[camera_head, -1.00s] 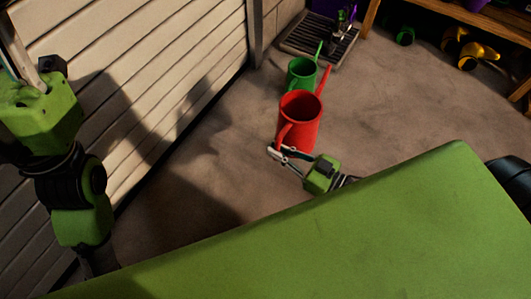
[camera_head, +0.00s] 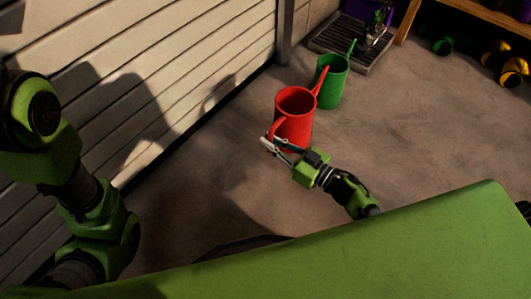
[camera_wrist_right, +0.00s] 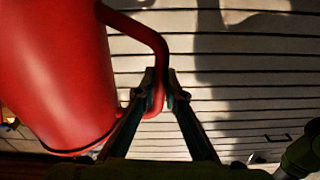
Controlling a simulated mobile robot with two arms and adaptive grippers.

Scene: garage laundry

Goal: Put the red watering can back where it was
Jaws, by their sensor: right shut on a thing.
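The red watering can (camera_head: 293,117) is upright in the head view, its spout pointing up and right towards the green can. My right gripper (camera_head: 272,145) is shut on its handle, at the near left side of the can. In the right wrist view the red can (camera_wrist_right: 60,70) fills the left side, and its curved handle runs down between the fingertips of my right gripper (camera_wrist_right: 160,85). I cannot tell whether the can's base touches the floor. My left arm shows at the left of the head view, but its gripper does not.
A green watering can (camera_head: 331,82) stands close behind the red one, to the right. Behind it is a dark grate (camera_head: 350,42) with a plant on it. A slatted wall (camera_head: 150,75) runs along the left. Open floor (camera_head: 410,120) lies to the right.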

